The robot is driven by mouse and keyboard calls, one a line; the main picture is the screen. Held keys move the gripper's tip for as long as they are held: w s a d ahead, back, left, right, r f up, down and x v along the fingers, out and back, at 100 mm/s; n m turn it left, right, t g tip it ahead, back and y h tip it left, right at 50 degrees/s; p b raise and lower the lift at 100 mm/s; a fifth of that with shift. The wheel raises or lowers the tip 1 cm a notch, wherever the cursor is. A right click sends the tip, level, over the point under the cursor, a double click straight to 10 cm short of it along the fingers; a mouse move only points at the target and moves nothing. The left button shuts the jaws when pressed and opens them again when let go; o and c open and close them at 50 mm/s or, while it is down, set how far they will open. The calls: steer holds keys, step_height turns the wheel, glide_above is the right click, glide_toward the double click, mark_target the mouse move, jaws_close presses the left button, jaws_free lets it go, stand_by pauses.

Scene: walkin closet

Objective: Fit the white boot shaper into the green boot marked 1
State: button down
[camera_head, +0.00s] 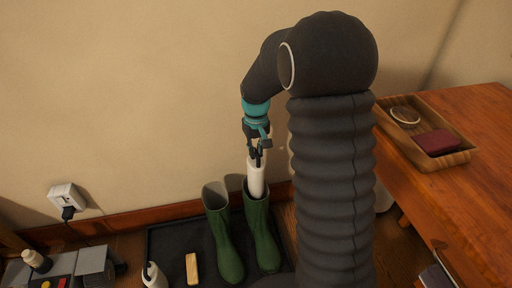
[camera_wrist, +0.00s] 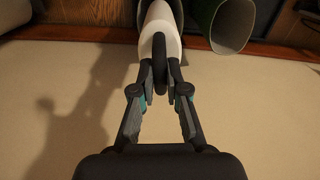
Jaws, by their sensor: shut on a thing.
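The white boot shaper (camera_head: 256,178) stands upright, its lower end inside or behind the rim of the right-hand green boot (camera_head: 261,235); how deep it sits is hidden. My gripper (camera_head: 257,156) is shut on the shaper's dark top handle, above the boot. In the wrist view my gripper (camera_wrist: 160,78) pinches the handle, with the white shaper (camera_wrist: 162,20) beyond it. The left-hand green boot (camera_head: 224,240) stands beside it with an open, empty-looking top; a green boot opening (camera_wrist: 230,22) also shows in the wrist view. I cannot read a number on either boot.
The boots stand on a dark mat (camera_head: 170,240) by the wall. A wooden block (camera_head: 192,268) and another white object with a dark top (camera_head: 154,275) are at the left. A wooden table (camera_head: 475,180) with a tray (camera_head: 462,158) is at the right. A wall socket (camera_head: 66,199) holds a plug.

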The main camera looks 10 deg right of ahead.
steer(key=shift+f+b, duration=4.6)
steer(key=shift+f, duration=2.9)
steer(key=c, duration=0.5)
jaws_free()
steer(key=shift+c, duration=0.2)
steer(key=shift+r+p, duration=4.9)
steer(key=shift+r, duration=2.15)
steer(key=shift+s, duration=0.1)
